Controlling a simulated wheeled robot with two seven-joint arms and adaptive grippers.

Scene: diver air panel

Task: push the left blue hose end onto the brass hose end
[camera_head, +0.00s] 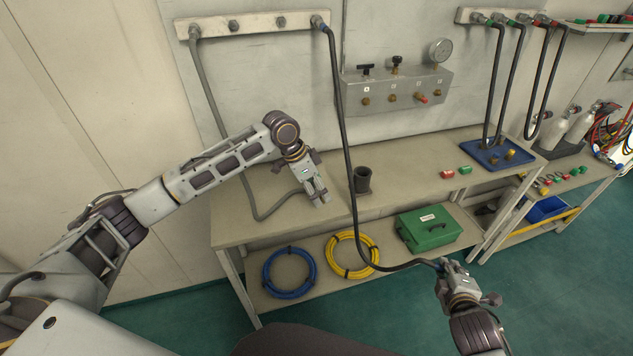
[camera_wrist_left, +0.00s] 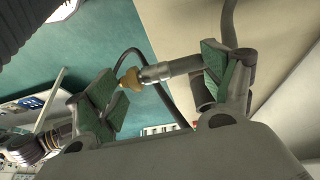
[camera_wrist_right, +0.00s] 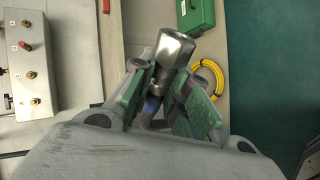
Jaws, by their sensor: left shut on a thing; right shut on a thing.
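The brass hose end (camera_wrist_left: 131,79) is a brass tip on a silver sleeve, lying across between the green pads of my left gripper (camera_wrist_left: 160,78) in the left wrist view. In the head view my left gripper (camera_head: 321,196) is shut on it near the bench's front edge, where a grey hose runs toward it. The left blue hose end (camera_wrist_right: 170,52) is a silver socket with a blue band, shut in my right gripper (camera_wrist_right: 172,105). In the head view my right gripper (camera_head: 444,268) holds it in front of the bench, lower right. The two ends are well apart.
The black hose (camera_head: 340,130) hangs from the wall rail and loops to my right gripper, passing a dark cup (camera_head: 362,180) on the bench (camera_head: 400,160). A valve panel (camera_head: 390,92) is behind. Coiled hoses (camera_head: 290,272) and a green box (camera_head: 428,232) sit below.

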